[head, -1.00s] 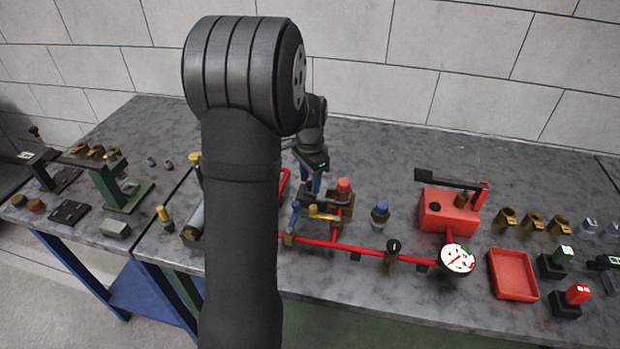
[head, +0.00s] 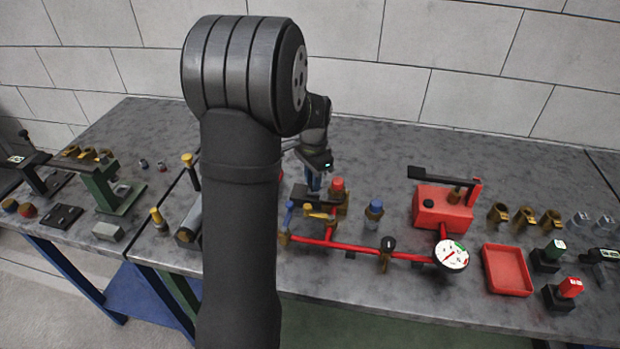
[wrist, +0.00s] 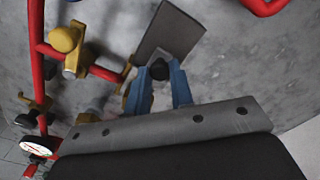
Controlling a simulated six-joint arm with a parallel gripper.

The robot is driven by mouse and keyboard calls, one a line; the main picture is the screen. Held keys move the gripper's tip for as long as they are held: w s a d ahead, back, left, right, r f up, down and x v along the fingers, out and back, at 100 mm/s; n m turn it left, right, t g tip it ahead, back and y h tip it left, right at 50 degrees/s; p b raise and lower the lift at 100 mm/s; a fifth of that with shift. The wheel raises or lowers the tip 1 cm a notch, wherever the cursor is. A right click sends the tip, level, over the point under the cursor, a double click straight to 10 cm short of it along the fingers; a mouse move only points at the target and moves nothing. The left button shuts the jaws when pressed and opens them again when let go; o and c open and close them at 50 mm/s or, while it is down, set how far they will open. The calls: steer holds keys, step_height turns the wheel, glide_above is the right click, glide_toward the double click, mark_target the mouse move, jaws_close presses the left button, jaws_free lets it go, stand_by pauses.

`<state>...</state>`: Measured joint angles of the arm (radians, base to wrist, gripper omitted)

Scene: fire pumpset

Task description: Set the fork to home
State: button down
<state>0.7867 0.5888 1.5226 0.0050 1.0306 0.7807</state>
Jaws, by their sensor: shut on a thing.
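My gripper (head: 313,186) is low over the bench, at the dark plate (head: 312,198) behind the red pipework. In the wrist view its two blue fingers (wrist: 159,72) are closed on a small black knob (wrist: 160,69), in front of the dark grey plate (wrist: 170,32). I take this knob to belong to the fork, but its full shape is hidden by the fingers and the wrist. I cannot make out any home mark. A yellow fitting (wrist: 128,76) lies just left of the fingers.
A red-topped brass valve (head: 337,186), a blue lever (head: 289,215) and a yellow handle (head: 318,211) stand close around the gripper. A red pump box (head: 436,207), gauge (head: 451,254) and red tray (head: 508,269) lie to the right. The bench behind is clear.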

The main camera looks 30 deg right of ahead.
steer(key=c, duration=1.3)
jaws_free()
steer(key=shift+s+d, duration=0.15)
steer(key=shift+o, duration=0.2)
step_height(320, 180, up, 18)
steer(key=shift+f, duration=0.25)
steer(key=shift+f, duration=0.15)
step_height(320, 180, down, 17)
steer(key=shift+f, duration=0.2)
steer(key=shift+w+a+r, duration=0.1)
steer(key=shift+w+a, duration=0.2)
